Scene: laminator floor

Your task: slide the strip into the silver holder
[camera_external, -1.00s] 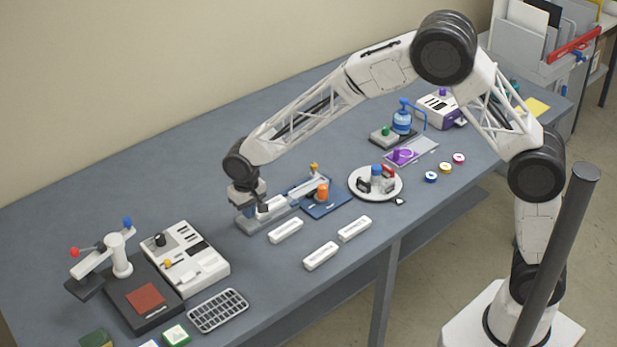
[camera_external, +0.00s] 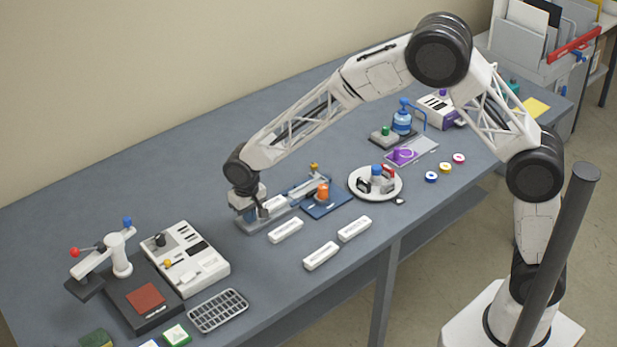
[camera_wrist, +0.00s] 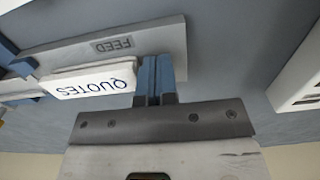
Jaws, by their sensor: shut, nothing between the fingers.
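The white strip (camera_wrist: 92,80), lettered QUOTES, lies along the silver holder (camera_wrist: 170,38), which is marked FEED. The strip's far end reaches blue guide parts (camera_wrist: 22,66) at the left of the wrist view. My gripper (camera_wrist: 155,62) is shut and empty, its blue fingertips right at the strip's near end; I cannot tell whether they touch it. In the external view my gripper (camera_external: 262,212) is low over the left part of the holder (camera_external: 250,226), and my wrist hides part of it.
White labelled bars (camera_external: 285,230) lie in front of the holder. A blue base with an orange knob (camera_external: 322,192) and a round white tray (camera_external: 392,192) stand to the right. A white console (camera_external: 195,272) stands to the left. Bare table separates console and holder.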

